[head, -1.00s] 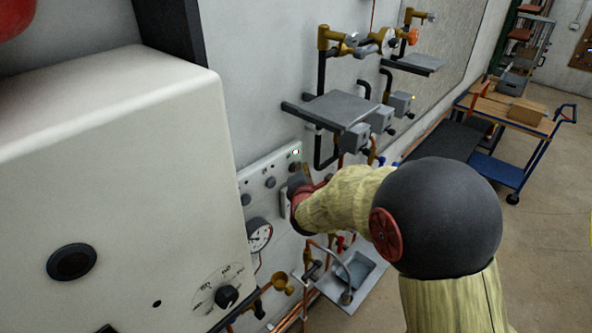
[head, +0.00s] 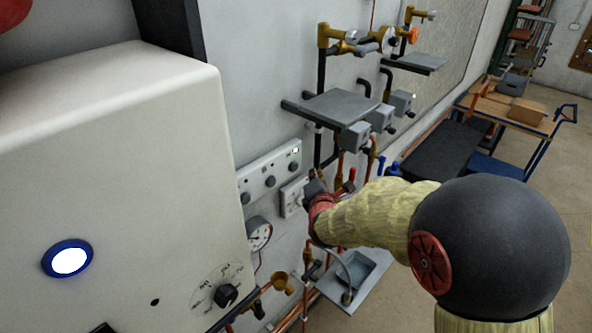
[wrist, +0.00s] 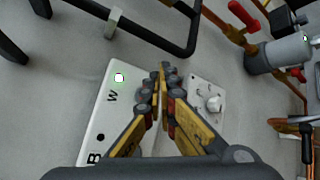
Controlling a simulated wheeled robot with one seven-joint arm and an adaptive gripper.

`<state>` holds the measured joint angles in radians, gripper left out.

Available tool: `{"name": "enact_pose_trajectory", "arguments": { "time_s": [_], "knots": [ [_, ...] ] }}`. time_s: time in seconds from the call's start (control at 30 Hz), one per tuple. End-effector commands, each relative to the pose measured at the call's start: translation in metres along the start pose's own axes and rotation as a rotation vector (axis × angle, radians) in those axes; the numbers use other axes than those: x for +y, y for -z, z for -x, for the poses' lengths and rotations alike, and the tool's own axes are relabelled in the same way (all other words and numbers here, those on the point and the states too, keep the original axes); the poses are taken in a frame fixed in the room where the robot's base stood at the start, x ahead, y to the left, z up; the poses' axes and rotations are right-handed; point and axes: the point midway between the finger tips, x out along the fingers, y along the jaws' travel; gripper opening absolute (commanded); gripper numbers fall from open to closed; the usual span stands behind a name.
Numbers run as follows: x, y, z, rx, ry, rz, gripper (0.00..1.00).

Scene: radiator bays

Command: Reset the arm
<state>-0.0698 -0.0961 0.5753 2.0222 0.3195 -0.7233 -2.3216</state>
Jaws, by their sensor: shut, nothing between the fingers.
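My arm reaches in from the lower right of the head view. My gripper (head: 314,188) is in front of the wall, just right of a white control strip (head: 258,180) and overlapping a small white plate (head: 291,198). In the wrist view my gripper (wrist: 163,72) has its two yellow fingers together, with nothing between them. There the strip (wrist: 104,112) shows the letters W and B and a lit lamp (wrist: 119,77). The plate with a white knob (wrist: 209,101) lies right of the fingers. I cannot tell any gap from the wall.
A cream cabinet (head: 110,140) fills the left, with a lit round button (head: 70,259) and a black dial (head: 227,295). Grey shelves (head: 338,108), valves and pipes stick out from the wall. A grey basin (head: 362,268) is below. A blue trolley (head: 500,170) stands back right on open floor.

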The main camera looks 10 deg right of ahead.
Motion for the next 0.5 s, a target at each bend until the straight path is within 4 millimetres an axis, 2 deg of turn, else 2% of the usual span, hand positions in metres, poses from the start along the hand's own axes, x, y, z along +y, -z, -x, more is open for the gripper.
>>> {"name": "enact_pose_trajectory", "arguments": {
  "time_s": [0.5],
  "knots": [
    [-0.0044, -0.0037, 0.0056, 0.000, 0.001, 0.000, 0.00]
  ]
}}
